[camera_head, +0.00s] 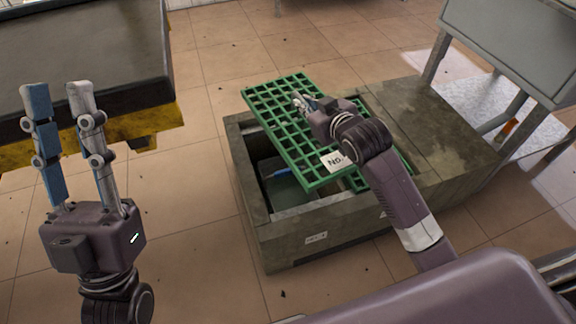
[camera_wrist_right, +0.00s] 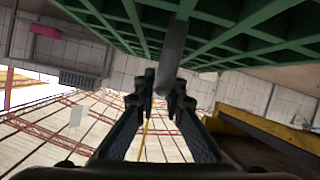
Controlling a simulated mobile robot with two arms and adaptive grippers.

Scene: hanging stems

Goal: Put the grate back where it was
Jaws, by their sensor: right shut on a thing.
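The green grate (camera_head: 290,125) with a white "No." label lies askew over the opening of a concrete box (camera_head: 290,235). Its left side hangs over the box's left and back rims, and the front-left part of the opening is uncovered. My right gripper (camera_head: 303,103) is shut on the grate; in the right wrist view its fingers (camera_wrist_right: 163,88) close around a grey bar beneath the green lattice (camera_wrist_right: 215,30). More green lattice (camera_head: 358,182) shows under my right arm; I cannot tell whether it is a second grate. My left gripper (camera_head: 60,98) is open and empty, left of the box.
Inside the box lies a small blue object (camera_head: 282,172). A dark table with a yellow edge (camera_head: 130,125) stands at upper left. A grey metal bench (camera_head: 520,45) stands at upper right. Tiled floor (camera_head: 195,200) between my left gripper and the box is clear.

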